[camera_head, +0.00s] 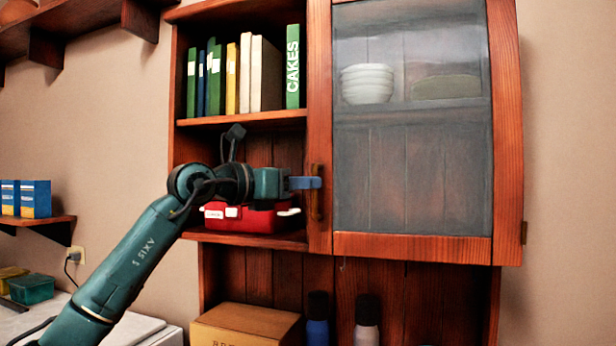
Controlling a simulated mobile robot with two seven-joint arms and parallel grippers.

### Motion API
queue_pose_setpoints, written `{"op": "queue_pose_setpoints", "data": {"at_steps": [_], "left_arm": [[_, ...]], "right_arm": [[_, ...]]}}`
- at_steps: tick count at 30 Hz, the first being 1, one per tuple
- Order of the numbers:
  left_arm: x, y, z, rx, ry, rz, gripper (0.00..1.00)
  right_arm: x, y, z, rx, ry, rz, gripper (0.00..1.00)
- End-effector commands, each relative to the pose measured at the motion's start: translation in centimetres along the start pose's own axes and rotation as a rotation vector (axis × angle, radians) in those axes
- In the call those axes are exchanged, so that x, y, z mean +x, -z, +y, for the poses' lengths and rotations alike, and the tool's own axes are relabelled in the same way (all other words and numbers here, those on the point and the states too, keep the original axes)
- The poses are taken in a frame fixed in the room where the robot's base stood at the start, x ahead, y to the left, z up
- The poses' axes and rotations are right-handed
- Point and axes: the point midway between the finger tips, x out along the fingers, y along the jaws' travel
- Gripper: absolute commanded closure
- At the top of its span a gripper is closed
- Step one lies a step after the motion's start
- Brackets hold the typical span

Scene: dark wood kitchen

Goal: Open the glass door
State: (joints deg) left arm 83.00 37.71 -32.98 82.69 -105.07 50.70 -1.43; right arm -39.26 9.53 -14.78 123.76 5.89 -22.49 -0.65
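The glass door (412,243) is the right part of the wooden wall cabinet. It has a wooden frame and a greyish glass pane (412,170), and it looks shut. Its upright handle (316,194) is on the door's left edge, near the bottom. My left gripper (314,183) comes in from the left at the handle, with its blue fingers pointing right. The fingers overlap the handle in the picture. I cannot tell whether they are closed around it or just beside it. My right gripper is not in view.
Books (259,75) stand on the open upper left shelf. A red box (245,217) sits on the shelf behind my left arm. White bowls (367,83) show behind the glass. A cardboard box (245,325) and two bottles (318,332) stand below. The door's hinge side is at right.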

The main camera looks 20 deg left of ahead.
Motion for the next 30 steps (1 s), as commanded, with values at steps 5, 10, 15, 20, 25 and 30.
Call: {"op": "queue_pose_setpoints", "data": {"at_steps": [5, 10, 15, 20, 25, 30], "left_arm": [[1.6, -0.1, 0.0, 0.001, 0.0, 0.0, 0.69], [1.9, 0.0, 0.0, 0.001, -0.001, 0.0, 0.69], [1.9, 0.0, 0.0, 0.001, 0.0, 0.0, 0.7], [1.9, 0.0, 0.0, 0.001, 0.0, 0.0, 0.83], [1.9, 0.0, 0.0, 0.001, 0.0, 0.0, 0.97], [1.9, 0.0, 0.0, 0.0, 0.0, 0.0, 1.0]], "right_arm": [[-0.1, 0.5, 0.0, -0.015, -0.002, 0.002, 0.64], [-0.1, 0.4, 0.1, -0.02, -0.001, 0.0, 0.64], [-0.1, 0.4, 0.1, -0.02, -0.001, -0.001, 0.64], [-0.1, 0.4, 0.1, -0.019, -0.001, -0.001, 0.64], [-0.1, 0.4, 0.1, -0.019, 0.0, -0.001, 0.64], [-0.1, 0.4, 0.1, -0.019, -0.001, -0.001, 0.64]]}}
